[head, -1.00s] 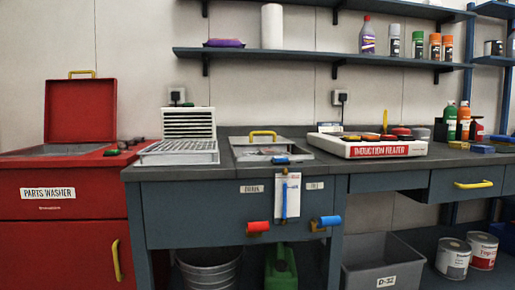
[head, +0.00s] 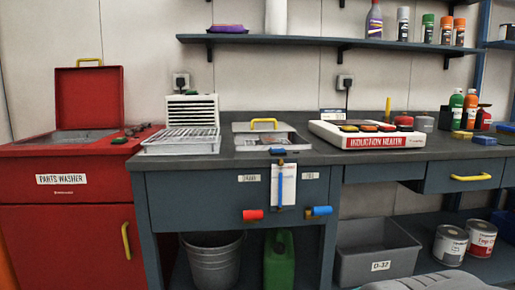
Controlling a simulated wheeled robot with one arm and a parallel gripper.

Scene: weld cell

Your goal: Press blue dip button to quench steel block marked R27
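A metal-rimmed tank (head: 240,141) with a yellow handle (head: 264,123) on its lid is set in the bench. A small blue part (head: 277,152) sits at its front edge, above a white panel with a vertical blue bar (head: 280,188). Below are a red cylinder (head: 253,215) and a blue cylinder (head: 319,211) on the bench front. I cannot tell which blue part is the dip button. No R27 marking is readable, and I cannot make out a steel block.
An induction heater (head: 375,141) with dark and red-orange tops stands on the bench right of the tank. A wire rack (head: 180,142) is left of it, beside the red parts washer (head: 70,220). A grey bin (head: 372,255) and cans (head: 450,245) are below.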

